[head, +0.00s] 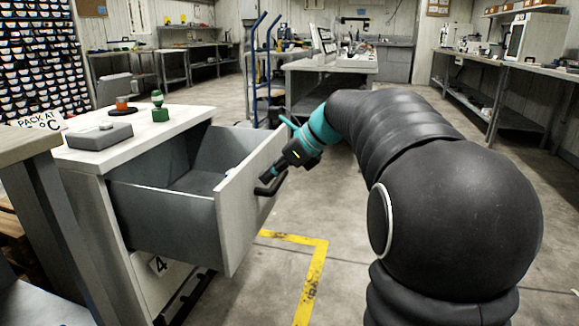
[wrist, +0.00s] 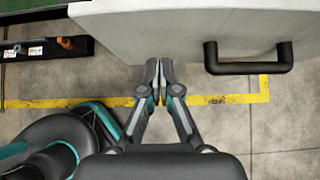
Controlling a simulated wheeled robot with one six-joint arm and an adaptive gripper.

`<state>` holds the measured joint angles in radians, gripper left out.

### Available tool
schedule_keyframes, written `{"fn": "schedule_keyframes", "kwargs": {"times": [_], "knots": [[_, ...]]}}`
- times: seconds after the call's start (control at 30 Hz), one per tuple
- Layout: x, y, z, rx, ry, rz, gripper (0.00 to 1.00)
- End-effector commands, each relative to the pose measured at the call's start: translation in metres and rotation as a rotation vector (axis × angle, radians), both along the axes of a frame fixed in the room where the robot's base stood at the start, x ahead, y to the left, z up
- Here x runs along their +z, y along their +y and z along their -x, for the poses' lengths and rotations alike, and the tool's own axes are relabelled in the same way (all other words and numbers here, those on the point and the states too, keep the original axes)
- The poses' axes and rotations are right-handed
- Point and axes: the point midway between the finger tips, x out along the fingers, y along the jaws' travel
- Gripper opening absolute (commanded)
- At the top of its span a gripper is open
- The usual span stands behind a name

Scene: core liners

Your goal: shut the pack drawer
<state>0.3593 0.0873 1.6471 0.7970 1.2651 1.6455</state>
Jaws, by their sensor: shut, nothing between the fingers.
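The pack drawer (head: 165,208) is pulled well out of the white cabinet and looks empty inside. Its white front panel (head: 248,200) has a black bar handle (head: 271,183). My gripper (head: 268,178) is shut and empty, at the outer side of the front panel close to the handle. In the wrist view, my gripper (wrist: 159,64) has its fingertips together near the front panel (wrist: 165,35), to the left of the handle (wrist: 248,66). I cannot tell whether the fingertips touch the panel.
The cabinet top (head: 150,128) holds a grey box (head: 100,136), a green object (head: 159,108) and an orange-topped item (head: 122,104). A lower drawer marked 4 (head: 158,266) sits beneath. Yellow floor tape (head: 312,280) marks the open floor. A blue hand truck (head: 262,70) stands behind.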

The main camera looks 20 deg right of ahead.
Motion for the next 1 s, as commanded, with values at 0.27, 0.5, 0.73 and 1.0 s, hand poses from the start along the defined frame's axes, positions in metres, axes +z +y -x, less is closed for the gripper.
{"fn": "schedule_keyframes", "kwargs": {"times": [0.27, 0.5, 0.73, 1.0], "knots": [[-0.009, 0.030, -0.022, 0.003, -0.001, 0.002, 0.00], [-0.008, 0.039, -0.028, 0.001, 0.001, 0.001, 0.00], [-0.008, 0.039, -0.028, 0.001, 0.000, 0.001, 0.00], [-0.005, 0.038, -0.031, -0.010, 0.001, 0.001, 0.00]]}}
